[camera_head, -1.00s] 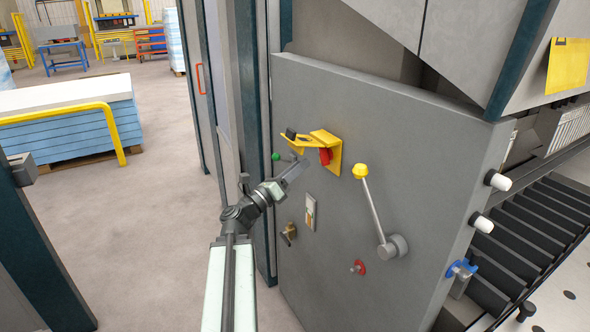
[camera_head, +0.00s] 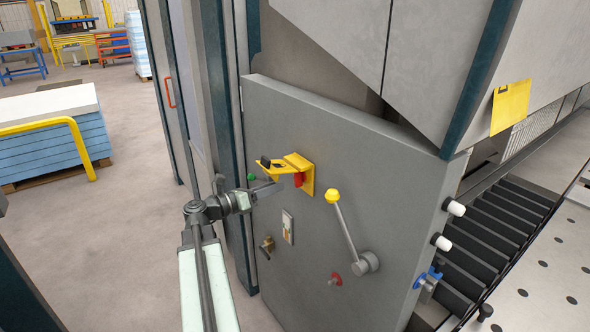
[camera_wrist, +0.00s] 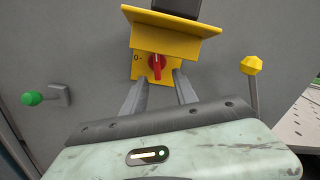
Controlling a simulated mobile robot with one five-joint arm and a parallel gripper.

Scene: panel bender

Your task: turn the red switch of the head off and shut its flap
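The red switch (camera_head: 298,180) sits on a yellow plate on the grey head panel. In the wrist view the red switch (camera_wrist: 157,66) has its grip upright, with a "0" mark to its left. The yellow flap (camera_head: 272,167) is open and sticks out above the switch, with a black block on it. In the wrist view the flap (camera_wrist: 170,22) spans the top, above my fingers. My gripper (camera_wrist: 159,78) is open, one finger to each side just below the switch, with nothing between them. Contact cannot be told. In the head view my gripper (camera_head: 278,187) is left of the switch, below the flap.
A lever with a yellow knob (camera_head: 332,196) is right of the switch. A green knob (camera_wrist: 32,98) is to the left. A brass-coloured handle (camera_head: 267,246) and a small red knob (camera_head: 336,279) are lower on the panel. Open floor (camera_head: 100,230) lies left.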

